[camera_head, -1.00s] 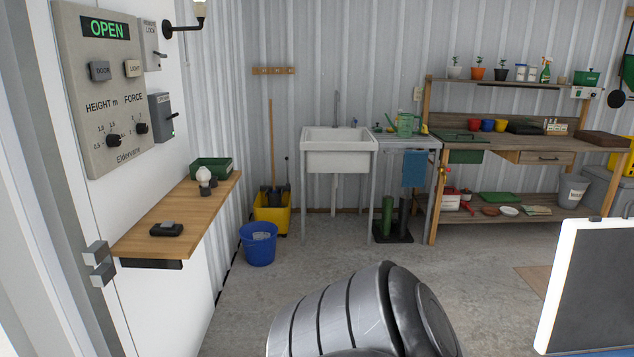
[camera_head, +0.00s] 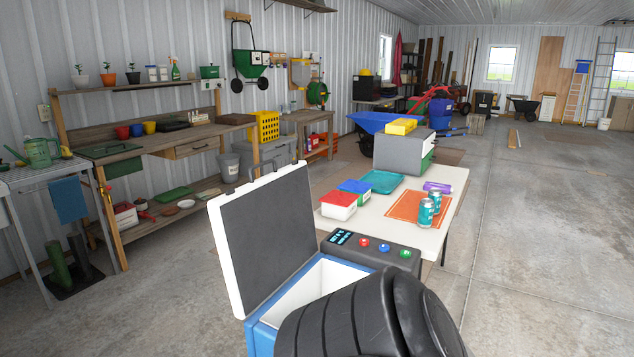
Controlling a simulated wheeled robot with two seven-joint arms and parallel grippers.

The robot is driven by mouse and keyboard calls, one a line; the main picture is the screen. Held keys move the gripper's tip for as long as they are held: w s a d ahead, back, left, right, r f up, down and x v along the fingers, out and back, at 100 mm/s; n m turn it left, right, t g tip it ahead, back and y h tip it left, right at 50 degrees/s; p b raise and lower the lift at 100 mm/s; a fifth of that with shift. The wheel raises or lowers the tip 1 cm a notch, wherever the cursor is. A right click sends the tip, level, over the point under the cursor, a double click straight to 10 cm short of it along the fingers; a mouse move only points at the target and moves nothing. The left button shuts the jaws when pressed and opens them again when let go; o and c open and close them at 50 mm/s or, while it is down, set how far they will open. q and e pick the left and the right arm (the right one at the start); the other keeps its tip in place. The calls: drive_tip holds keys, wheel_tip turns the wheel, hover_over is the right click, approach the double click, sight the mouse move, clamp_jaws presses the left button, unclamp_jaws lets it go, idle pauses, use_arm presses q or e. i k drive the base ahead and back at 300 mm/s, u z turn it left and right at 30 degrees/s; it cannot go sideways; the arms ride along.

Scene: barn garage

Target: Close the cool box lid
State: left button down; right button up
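The blue cool box (camera_head: 262,338) stands close in front of me at the lower middle, with a white inside. Its lid (camera_head: 268,240), dark grey inside with a white rim, stands raised on the left side of the box. A dark ribbed part of my own arm covers the near right of the box. Neither of my grippers is in view.
A white table (camera_head: 446,202) behind the box holds tubs, an orange mat (camera_head: 419,206), two cans and a grey box (camera_head: 404,151). A wooden workbench (camera_head: 160,142) runs along the left wall. The concrete floor at right (camera_head: 560,200) is clear.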

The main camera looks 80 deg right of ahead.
sight(264, 230)
drive_tip(key=z, duration=0.9)
drive_tip(key=i, duration=3.4)
drive_tip(key=z, duration=4.15)
